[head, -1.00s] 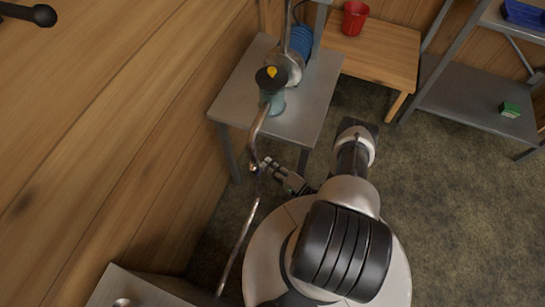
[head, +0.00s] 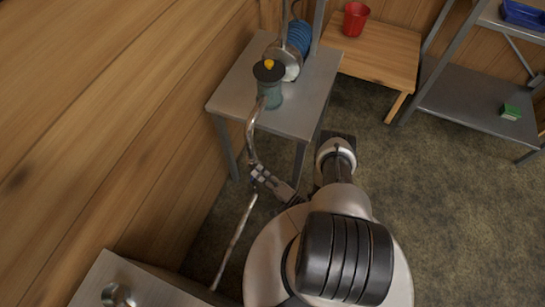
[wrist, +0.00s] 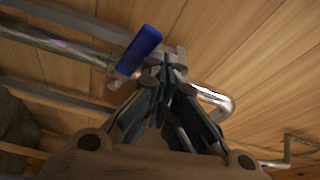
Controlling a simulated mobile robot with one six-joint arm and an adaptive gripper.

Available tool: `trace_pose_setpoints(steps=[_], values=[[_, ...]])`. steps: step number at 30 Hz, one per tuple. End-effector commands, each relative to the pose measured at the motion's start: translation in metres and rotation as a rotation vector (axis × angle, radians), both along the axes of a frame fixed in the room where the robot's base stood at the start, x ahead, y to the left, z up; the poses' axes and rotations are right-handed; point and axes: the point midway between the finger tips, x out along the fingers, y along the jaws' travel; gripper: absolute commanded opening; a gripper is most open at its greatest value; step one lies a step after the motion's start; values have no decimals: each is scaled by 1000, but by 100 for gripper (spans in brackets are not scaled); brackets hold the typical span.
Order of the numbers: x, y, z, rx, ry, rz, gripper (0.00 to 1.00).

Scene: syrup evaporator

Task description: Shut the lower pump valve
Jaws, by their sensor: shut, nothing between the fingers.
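The lower valve shows in the wrist view as a blue lever handle (wrist: 138,50) on a metal pipe (wrist: 60,43). It stands slanted across the pipe line. My gripper (wrist: 168,68) is shut and empty, its fingertips just right of the handle and close to the pipe fitting. I cannot tell whether they touch. In the head view my gripper (head: 259,173) is at the pipe below the table, and it hides the valve. The pump (head: 269,90), a teal body with a black top and yellow knob, stands on the metal table above.
The metal table (head: 230,95) is just beyond my gripper. A wooden wall (head: 120,120) runs close on the left. A metal bench (head: 90,285) is at lower left. A wooden table (head: 380,50) with a red bucket (head: 355,18) stands behind. Floor on the right is clear.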

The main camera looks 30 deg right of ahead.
Motion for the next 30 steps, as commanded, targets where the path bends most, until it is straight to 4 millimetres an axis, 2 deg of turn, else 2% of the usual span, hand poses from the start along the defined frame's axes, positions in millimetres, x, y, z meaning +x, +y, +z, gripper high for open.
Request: trace_pose_setpoints(steps=[8, 23, 26, 30], values=[[10, 3, -5, -57, -44, 1, 0], [11, 2, -5, -65, -50, -1, 0], [11, 2, -2, -65, -51, 0, 0], [12, 2, 12, -64, -50, 0, 0]])
